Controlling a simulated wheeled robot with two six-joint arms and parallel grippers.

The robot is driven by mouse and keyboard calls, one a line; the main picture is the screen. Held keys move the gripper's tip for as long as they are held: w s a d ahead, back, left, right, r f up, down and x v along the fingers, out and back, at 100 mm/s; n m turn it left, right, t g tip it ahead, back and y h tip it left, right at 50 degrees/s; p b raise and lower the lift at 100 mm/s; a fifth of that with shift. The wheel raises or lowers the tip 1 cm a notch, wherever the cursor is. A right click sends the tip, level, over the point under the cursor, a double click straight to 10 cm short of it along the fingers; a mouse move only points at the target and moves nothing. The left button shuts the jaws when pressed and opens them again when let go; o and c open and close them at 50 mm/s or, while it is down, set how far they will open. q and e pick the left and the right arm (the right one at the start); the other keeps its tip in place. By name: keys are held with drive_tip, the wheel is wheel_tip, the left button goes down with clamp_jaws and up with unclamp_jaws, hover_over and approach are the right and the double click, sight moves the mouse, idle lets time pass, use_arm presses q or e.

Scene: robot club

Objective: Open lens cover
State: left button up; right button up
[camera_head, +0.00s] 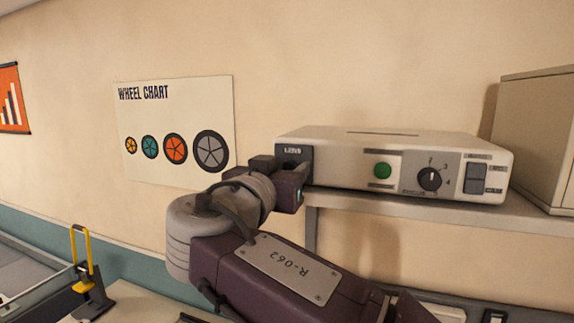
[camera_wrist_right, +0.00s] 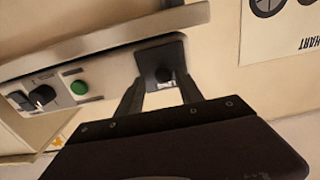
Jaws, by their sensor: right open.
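The lens cover (camera_head: 294,154) is a dark panel marked LENS on the left end of the white projector-like box (camera_head: 345,165) in the head view. It looks closed. In the right wrist view it is a dark square (camera_wrist_right: 156,55) with a small round knob (camera_wrist_right: 164,74). My right gripper (camera_head: 264,163) is right in front of the cover and hides its lower part in the head view. In the wrist view its two fingers (camera_wrist_right: 160,90) are apart, one on each side of the knob; whether they touch it I cannot tell. My left gripper is out of view.
The box stands on a grey wall shelf (camera_head: 430,204). Its front has a green button (camera_head: 383,170), a numbered dial (camera_head: 429,180) and a rocker switch (camera_head: 474,178). A beige cabinet (camera_head: 536,135) stands at right. A wheel chart (camera_head: 180,130) hangs on the wall at left.

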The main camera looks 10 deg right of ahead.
drive_tip(key=shift+w+a+f, duration=0.1)
drive_tip(key=shift+w+a, duration=0.15)
drive_tip(key=shift+w, duration=0.2)
drive_tip(key=c, duration=0.7)
drive_tip(key=shift+d, duration=0.1)
clamp_jaws()
drive_tip(key=shift+s+d, duration=0.15)
